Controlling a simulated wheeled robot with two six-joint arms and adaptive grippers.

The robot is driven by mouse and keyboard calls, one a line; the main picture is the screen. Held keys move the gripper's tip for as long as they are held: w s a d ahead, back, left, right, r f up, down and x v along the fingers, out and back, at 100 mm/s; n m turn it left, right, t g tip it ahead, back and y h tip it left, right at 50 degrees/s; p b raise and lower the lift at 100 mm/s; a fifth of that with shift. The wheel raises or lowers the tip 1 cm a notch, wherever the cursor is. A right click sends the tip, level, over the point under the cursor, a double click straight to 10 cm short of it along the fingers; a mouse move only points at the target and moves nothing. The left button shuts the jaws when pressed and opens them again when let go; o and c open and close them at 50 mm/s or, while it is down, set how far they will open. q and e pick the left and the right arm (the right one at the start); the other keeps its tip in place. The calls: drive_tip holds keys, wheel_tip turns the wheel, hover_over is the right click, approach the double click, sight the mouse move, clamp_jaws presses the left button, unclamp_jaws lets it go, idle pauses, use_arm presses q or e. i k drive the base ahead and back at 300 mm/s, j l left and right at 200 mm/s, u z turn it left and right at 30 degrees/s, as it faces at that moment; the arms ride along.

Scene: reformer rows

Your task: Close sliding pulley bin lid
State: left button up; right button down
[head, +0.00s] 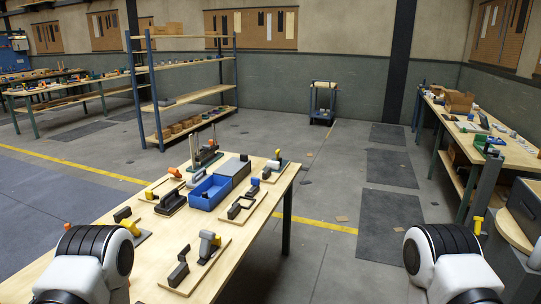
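A blue bin (209,193) sits in the middle of the wooden table. Its near part is open at the top and I see its blue inside. A dark grey lid (235,168) covers the far right part. I cannot make out a pulley at this size. Parts of my two arms show at the bottom left and bottom right corners. Neither gripper shows, so I cannot see what they hold. No part of my arms touches the bin.
Several fixtures on wooden boards surround the bin, including a grey-handled one (208,245) nearer me and a black one (170,203) to the left. Two upright rods stand behind it. A bench (465,130) lines the right wall.

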sight(232, 167)
drive_tip(key=i+l+z, duration=0.3)
drive_tip(key=i, duration=0.35)
drive_tip(key=i+l+z, duration=0.25)
drive_tip(key=i, duration=0.4)
drive_tip(key=i+z, duration=0.3)
drive_tip(key=i, duration=0.4)
